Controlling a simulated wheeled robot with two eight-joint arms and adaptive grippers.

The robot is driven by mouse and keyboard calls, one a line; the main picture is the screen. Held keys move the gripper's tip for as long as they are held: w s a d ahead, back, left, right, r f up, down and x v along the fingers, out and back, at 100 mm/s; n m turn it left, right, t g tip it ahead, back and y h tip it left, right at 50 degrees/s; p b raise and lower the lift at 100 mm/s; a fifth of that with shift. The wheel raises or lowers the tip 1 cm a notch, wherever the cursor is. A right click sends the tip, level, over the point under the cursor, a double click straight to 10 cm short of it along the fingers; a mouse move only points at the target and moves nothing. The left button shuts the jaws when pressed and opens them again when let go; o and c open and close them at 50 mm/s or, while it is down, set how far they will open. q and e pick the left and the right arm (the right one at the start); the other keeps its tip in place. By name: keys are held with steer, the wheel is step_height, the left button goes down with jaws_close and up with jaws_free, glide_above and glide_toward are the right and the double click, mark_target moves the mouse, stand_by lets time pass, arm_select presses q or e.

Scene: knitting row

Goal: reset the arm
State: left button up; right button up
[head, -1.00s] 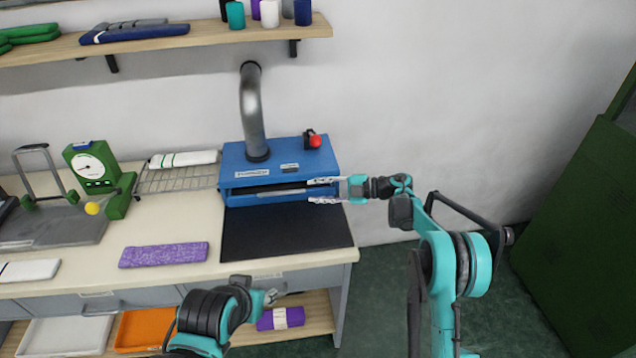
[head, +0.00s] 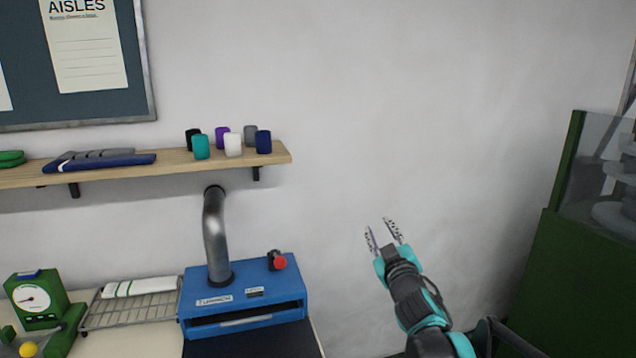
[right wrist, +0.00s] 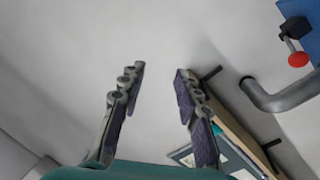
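My right gripper (head: 384,236) is raised in front of the bare wall, to the right of the blue machine, with its fingers pointing up. Its two fingers are spread apart with nothing between them; the right wrist view shows the same open fingers (right wrist: 158,92). My right arm reaches up from the bottom of the head view. My left gripper is not in the head view.
The blue machine (head: 244,312) with a red knob (head: 279,263) and a grey pipe (head: 216,240) stands on the bench. A wire rack (head: 130,308) holds a white cloth (head: 140,287). A green cabinet (head: 585,285) stands at right.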

steer(key=s+d+f+m+g+h, duration=0.3)
steer(key=s+d+f+m, duration=0.15)
steer(key=s+f, duration=0.4)
steer(key=s+f+m+g, duration=0.1)
steer(key=s+f+g, duration=0.3)
steer(key=s+f, duration=0.5)
steer(key=s+a+f+m+g+y, duration=0.1)
steer(key=s+f+g, duration=0.3)
steer(key=s+f, duration=0.5)
steer(key=s, duration=0.7)
steer(key=shift+a+g, duration=0.25)
steer(key=shift+g, duration=0.15)
steer(key=shift+m, duration=0.25)
